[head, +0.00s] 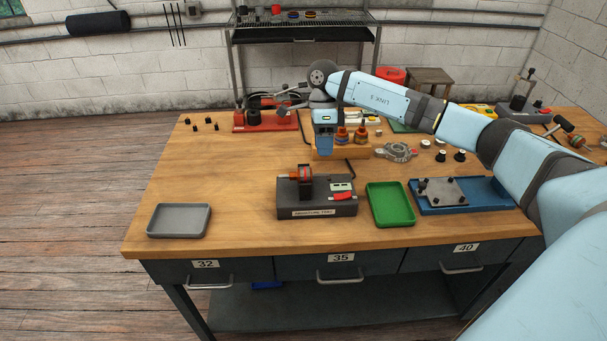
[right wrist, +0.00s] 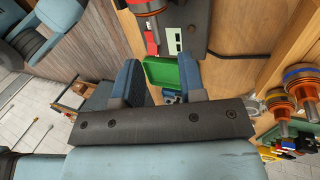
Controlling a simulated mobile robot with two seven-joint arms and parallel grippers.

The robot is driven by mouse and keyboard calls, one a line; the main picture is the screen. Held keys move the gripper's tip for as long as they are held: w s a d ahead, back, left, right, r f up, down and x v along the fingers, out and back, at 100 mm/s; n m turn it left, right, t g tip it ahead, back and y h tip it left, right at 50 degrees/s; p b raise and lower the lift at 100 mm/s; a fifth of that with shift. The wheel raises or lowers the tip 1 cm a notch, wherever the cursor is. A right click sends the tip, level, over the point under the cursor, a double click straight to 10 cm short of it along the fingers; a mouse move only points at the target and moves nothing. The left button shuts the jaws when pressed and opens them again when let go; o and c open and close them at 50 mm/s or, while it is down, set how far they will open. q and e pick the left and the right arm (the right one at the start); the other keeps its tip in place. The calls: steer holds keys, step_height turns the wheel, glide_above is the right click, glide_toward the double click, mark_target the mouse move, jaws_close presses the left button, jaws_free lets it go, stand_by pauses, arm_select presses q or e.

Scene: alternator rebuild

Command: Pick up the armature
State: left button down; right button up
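An armature (head: 300,174) with a red and copper body lies across the dark armature test stand (head: 318,210). Its end also shows at the top of the right wrist view (right wrist: 150,6). Two more armatures stand upright on a wooden block, one (head: 342,136) left of the other (head: 361,135); they also appear at the right in the right wrist view (right wrist: 278,104). My right gripper (head: 324,150) points down just left of these two. Its blue fingers (right wrist: 158,82) are apart with nothing between them. My left gripper is not in view.
A grey tray (head: 152,234) is at front left. A green tray (head: 376,219) and a blue tray (head: 499,207) with a metal plate lie right of the test stand. A metal housing (head: 397,152) lies right of the block. The left of the table is mostly clear.

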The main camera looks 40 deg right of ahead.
mark_target(305, 176)
steer(key=x, duration=0.2)
steer(key=p+x, duration=0.1)
steer(key=x, duration=0.1)
steer(key=a+x, duration=0.1)
steer(key=x, duration=0.2)
jaws_close()
